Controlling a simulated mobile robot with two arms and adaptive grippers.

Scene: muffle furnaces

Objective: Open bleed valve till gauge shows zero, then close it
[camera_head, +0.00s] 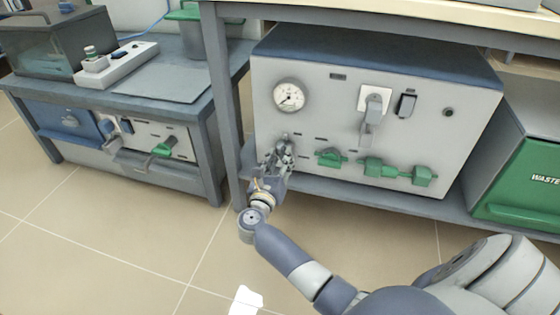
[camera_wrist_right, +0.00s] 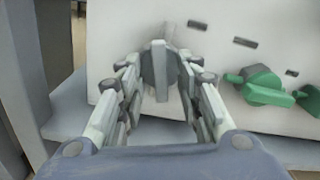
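The pressure gauge (camera_head: 289,96) is a round white dial at the upper left of the light grey front panel (camera_head: 330,110). Its dark needle shows, but the reading is too small to tell. Below it, my right gripper (camera_head: 284,150) is at the panel and covers part of it. In the right wrist view, a grey round knob with a raised upright grip (camera_wrist_right: 158,72) sits between the fingertips. My right gripper (camera_wrist_right: 159,66) is open, with one finger on each side of the knob; contact cannot be told. No label shows that this knob is the bleed valve. My left gripper is out of view.
Green valve handles (camera_head: 331,157) are on the panel right of my gripper, one close by in the wrist view (camera_wrist_right: 262,88). A grey lever (camera_head: 374,105) sits higher up. A table leg (camera_head: 222,90) stands to the left. A green waste bin (camera_head: 525,183) is at right.

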